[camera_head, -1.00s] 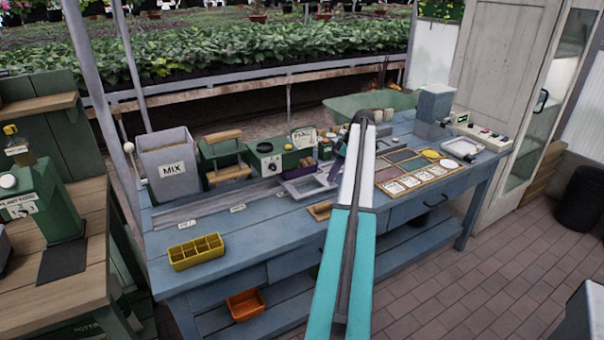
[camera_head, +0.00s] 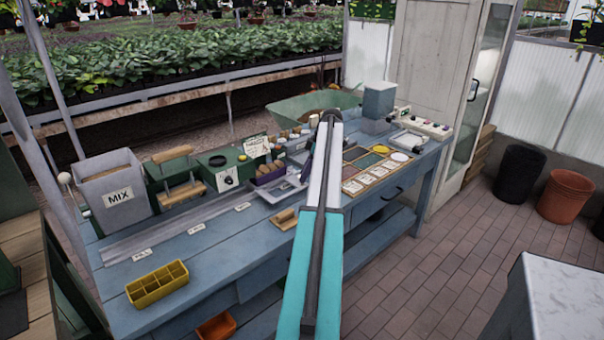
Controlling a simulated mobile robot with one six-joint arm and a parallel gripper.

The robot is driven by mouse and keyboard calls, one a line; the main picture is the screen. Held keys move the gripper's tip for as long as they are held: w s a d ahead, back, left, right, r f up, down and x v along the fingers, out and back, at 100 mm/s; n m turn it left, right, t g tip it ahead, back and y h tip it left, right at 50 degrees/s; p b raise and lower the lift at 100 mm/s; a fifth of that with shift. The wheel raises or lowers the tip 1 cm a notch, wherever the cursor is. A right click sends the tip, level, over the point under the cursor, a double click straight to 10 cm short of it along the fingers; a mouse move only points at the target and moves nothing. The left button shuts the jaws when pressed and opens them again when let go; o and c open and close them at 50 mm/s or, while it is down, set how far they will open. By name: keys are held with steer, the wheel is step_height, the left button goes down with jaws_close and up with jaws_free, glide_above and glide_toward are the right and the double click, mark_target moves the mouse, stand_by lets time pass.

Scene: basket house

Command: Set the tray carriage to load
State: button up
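The tray carriage appears to be the shallow grey tray (camera_head: 280,188) at the right end of a long grey rail (camera_head: 165,232) on the blue bench. Several small white labels (camera_head: 196,228) lie along the rail's front edge; their words are too small to read. My arm reaches up the middle of the view and covers part of the bench right of the tray. A dark purplish piece (camera_head: 307,160) beside the arm may be part of my gripper. The fingers cannot be made out, nor whether they hold anything.
A grey MIX bin (camera_head: 112,190), a green machine (camera_head: 222,172) and wooden-handled parts stand behind the rail. A white-topped block (camera_head: 570,300) stands at lower right. The tiled floor between is clear.

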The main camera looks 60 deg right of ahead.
steer(key=o, duration=0.4)
steer(key=shift+s+a, duration=0.1)
steer(key=shift+s, duration=0.1)
steer(key=shift+c, duration=0.2)
steer(key=shift+w, duration=0.2)
steer(key=shift+r, duration=0.1)
steer(key=shift+v, duration=1.55)
steer(key=p+v, duration=1)
steer(key=p, duration=0.2)
steer(key=shift+r, duration=0.15)
